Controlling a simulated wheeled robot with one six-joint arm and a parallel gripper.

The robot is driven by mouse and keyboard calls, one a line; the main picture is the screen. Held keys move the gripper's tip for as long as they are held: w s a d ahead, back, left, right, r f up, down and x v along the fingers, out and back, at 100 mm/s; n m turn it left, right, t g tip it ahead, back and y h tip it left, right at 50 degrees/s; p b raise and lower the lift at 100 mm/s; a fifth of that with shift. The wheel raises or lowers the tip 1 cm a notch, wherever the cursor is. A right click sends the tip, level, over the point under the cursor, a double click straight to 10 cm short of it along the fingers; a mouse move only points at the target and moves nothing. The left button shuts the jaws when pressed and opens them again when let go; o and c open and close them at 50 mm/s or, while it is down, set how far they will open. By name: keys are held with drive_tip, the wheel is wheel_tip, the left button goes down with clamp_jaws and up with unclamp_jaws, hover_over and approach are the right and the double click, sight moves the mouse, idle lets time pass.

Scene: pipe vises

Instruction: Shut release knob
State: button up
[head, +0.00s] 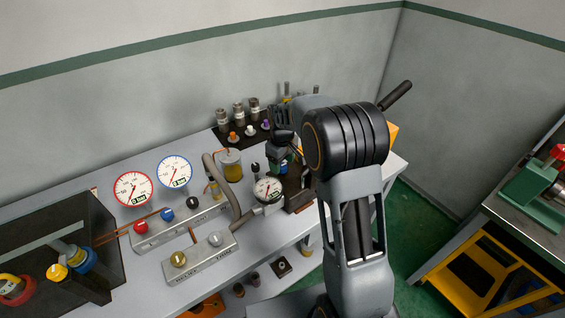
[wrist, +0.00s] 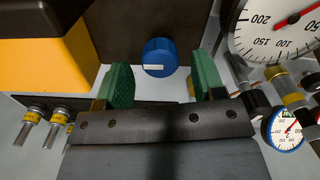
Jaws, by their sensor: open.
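The release knob (wrist: 158,58) is most likely the blue round knob with a small white label in the wrist view. It sits against a dark plate, between and slightly beyond the two green fingertips. My gripper (wrist: 163,74) is open, with a gap on each side of the knob and no visible contact. In the head view my gripper (head: 284,150) is small and partly hidden by my arm, above a dark-based unit on the bench. How far the fingertips reach along the knob cannot be told.
A large dial gauge (wrist: 283,28) stands close on the right and a yellow block (wrist: 45,60) on the left.

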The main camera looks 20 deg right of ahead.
drive_tip(key=shift+f, duration=0.4)
drive_tip(key=c, duration=0.9)
